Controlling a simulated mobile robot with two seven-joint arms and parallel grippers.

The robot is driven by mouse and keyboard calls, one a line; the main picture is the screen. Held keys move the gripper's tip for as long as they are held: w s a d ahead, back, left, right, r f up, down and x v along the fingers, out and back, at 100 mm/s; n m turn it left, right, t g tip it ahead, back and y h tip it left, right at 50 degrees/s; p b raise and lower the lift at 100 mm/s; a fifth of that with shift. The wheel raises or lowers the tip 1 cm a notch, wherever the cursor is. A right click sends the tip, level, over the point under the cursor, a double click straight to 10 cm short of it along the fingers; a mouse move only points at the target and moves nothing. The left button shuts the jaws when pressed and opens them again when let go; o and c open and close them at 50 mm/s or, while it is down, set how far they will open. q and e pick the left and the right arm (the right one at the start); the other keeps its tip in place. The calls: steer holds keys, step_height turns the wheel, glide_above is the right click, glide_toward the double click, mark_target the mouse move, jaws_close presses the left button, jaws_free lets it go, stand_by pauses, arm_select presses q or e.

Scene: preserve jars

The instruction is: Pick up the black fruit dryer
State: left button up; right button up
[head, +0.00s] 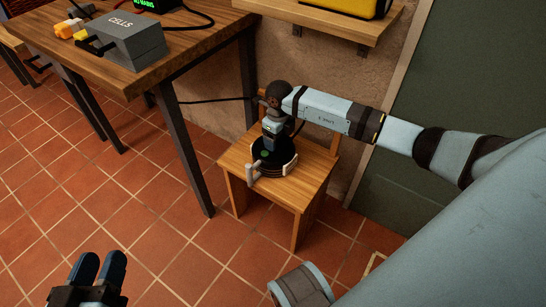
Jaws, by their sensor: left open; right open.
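The black fruit dryer (280,168) is a low, round, dark body standing on a small wooden chair (310,186) in the middle of the head view. Pale upright pieces show at its edge, and a small green light shows near its top. My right gripper (267,149) points down directly over the dryer, open. It covers part of the dryer's top, and I cannot tell whether its fingers touch it. My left gripper (98,268) is open and empty at the lower left, over the floor, well away from the dryer.
A wooden workbench (190,40) with dark metal legs stands at the left, holding a grey box (127,40) marked CELLS. A wooden shelf (345,22) with a yellow item (345,5) is above the chair. A dark cable runs behind it. Tiled floor (80,210) at left is open.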

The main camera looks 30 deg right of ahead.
jaws_close()
steer(key=shift+r, duration=0.1)
steer(key=shift+r, duration=0.1)
